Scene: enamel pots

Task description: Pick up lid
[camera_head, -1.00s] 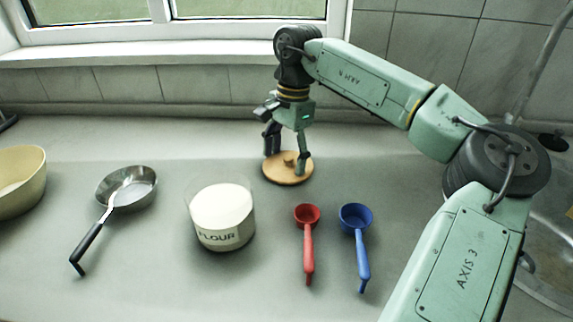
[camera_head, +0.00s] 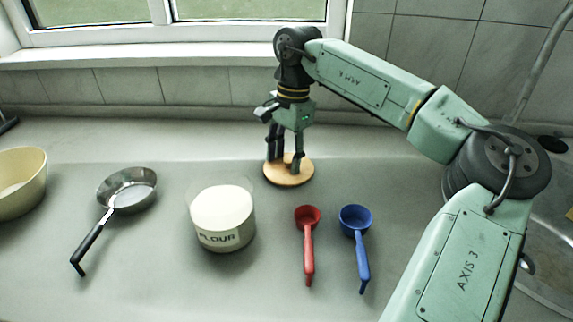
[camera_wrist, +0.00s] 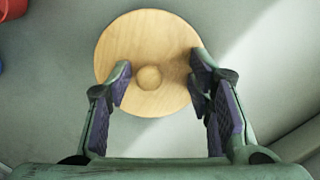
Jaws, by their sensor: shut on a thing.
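The lid (camera_head: 288,181) is a round, light wooden disc lying flat on the counter behind the flour jar and the red scoop. It also shows in the wrist view (camera_wrist: 150,35), with a small round knob (camera_wrist: 148,78) at its middle. My gripper (camera_head: 285,165) points down at the lid and is shut on it at the knob. In the wrist view the fingers (camera_wrist: 160,82) stand on either side of the knob. In the head view the fingers hide the knob. I cannot tell any gap between lid and counter.
An open glass flour jar (camera_head: 222,232) stands front left of the lid. A red scoop (camera_head: 308,243) and a blue scoop (camera_head: 358,245) lie in front. A steel pan (camera_head: 128,190) and a cream bowl (camera_head: 22,190) are at left. A sink (camera_head: 545,265) is at right.

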